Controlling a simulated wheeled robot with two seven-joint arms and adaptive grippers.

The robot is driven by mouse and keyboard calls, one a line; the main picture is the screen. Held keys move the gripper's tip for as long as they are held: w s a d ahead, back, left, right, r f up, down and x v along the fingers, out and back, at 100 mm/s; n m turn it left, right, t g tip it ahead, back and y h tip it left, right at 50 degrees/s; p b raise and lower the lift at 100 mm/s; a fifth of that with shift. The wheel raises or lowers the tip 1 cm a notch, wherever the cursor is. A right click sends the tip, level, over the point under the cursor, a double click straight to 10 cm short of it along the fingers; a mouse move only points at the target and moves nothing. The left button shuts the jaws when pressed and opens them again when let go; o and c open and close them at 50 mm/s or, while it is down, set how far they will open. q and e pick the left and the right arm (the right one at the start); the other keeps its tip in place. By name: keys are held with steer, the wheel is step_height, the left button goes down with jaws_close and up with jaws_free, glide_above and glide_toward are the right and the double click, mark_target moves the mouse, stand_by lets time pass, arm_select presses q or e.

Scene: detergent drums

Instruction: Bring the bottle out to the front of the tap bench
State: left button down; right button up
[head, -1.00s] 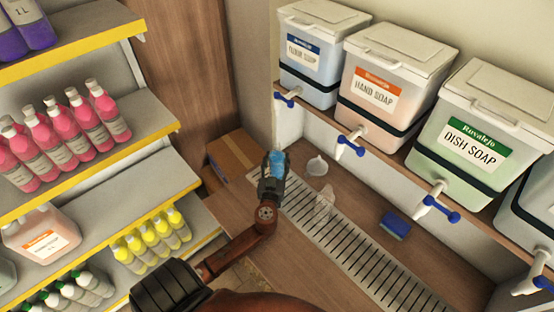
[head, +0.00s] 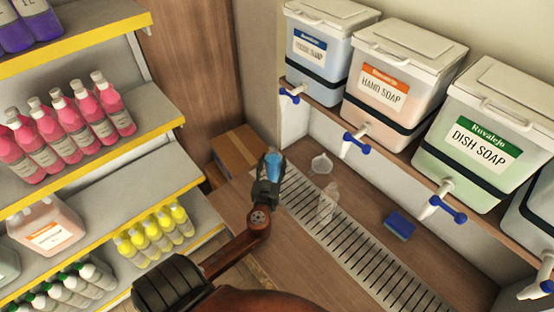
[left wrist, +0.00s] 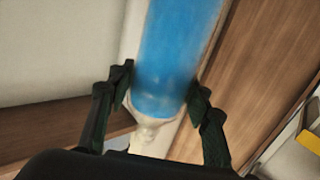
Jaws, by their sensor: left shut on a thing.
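My left gripper (head: 268,180) is shut on a bottle of blue liquid (head: 274,163), held at the left end of the tap bench (head: 360,222). In the left wrist view the blue bottle (left wrist: 175,55) stands between the two dark fingers (left wrist: 160,100), its clear narrower part towards the palm. A clear, empty-looking bottle (head: 328,203) stands apart on the slotted drain grate (head: 352,243). My right gripper is not in view.
Lidded soap drums with blue-handled taps, such as the hand soap drum (head: 390,75), line the ledge above the bench. A white funnel (head: 321,164) and a blue sponge (head: 399,225) sit on the bench. A stocked shelf (head: 90,165) stands left; a cardboard box (head: 236,150) lies behind.

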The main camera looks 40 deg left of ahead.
arm_select(q)
steer(key=shift+s+a, duration=0.1)
steer(key=shift+s, duration=1)
steer(key=s+a+b, duration=0.1)
steer(key=s+b, duration=0.3)
steer(key=s, duration=0.7)
steer(key=shift+s+b, duration=0.35)
steer(key=shift+b, duration=0.05)
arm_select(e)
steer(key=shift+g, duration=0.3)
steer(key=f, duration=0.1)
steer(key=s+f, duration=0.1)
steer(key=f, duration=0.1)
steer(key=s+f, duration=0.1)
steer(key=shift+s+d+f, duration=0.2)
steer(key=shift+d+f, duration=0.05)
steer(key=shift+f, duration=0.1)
arm_select(q)
steer(key=c, duration=1.2)
jaws_free()
steer(key=shift+c, duration=0.2)
steer(key=o, duration=0.3)
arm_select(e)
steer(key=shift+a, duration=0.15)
arm_select(q)
steer(key=shift+s, duration=0.1)
